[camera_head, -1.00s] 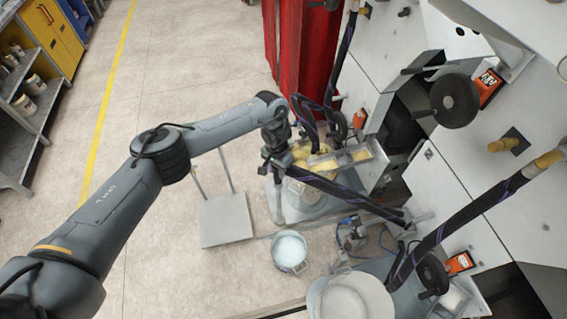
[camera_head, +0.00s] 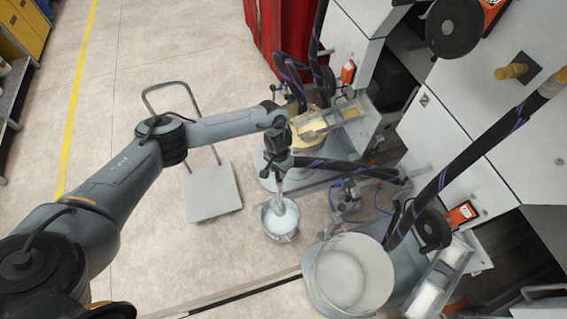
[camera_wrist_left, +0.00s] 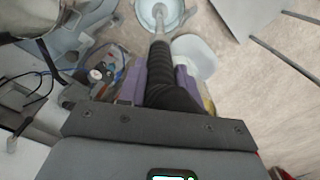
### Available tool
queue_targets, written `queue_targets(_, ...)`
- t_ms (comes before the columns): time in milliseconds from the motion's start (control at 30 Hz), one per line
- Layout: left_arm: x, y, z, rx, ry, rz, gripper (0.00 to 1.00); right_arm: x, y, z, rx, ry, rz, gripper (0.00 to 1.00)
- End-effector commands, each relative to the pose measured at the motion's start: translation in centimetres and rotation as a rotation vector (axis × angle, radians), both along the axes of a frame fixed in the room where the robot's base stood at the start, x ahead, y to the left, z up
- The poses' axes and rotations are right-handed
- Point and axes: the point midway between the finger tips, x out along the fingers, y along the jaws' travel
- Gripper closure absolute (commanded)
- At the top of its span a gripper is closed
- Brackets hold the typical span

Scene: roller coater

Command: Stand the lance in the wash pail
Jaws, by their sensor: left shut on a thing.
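The wash pail (camera_head: 280,233) is a small round metal pail with pale liquid, on the floor right of a flat trolley. My left gripper (camera_head: 278,165) is above it, shut on the lance (camera_head: 279,190), a pale tube pointing down. The lance's lower end overlaps the pail's mouth; I cannot tell how deep it sits. In the left wrist view the lance (camera_wrist_left: 158,32) runs from a dark ribbed grip up to the pail (camera_wrist_left: 176,22) at the top. Purple finger pads (camera_wrist_left: 136,82) flank the grip. My right gripper is not in view.
A flat grey trolley (camera_head: 212,192) stands left of the pail. A dark hose (camera_head: 345,168) runs right from near my gripper. A large pale tub (camera_head: 350,280) stands lower right, beside the machine. A red curtain (camera_head: 272,35) hangs behind. The left floor is clear.

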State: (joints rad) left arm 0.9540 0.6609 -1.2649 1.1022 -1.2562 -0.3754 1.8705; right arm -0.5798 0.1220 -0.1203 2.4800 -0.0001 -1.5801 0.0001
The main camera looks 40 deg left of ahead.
Motion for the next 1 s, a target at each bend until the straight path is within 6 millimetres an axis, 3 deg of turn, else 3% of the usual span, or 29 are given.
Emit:
queue_targets(133,-0.4,0.0,-1.0,-0.001,-0.003,0.0,1.0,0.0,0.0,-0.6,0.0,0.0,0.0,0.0)
queue_targets(500,-0.4,-0.1,-1.0,-0.001,-0.003,0.0,1.0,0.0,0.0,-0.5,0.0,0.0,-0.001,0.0)
queue_targets(800,-0.6,-0.1,-0.7,-0.003,-0.002,0.0,1.0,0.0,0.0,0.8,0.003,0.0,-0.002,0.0)
queue_targets(1000,-0.6,-0.1,-3.3,-0.003,-0.001,0.0,1.0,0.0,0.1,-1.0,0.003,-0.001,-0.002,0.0)
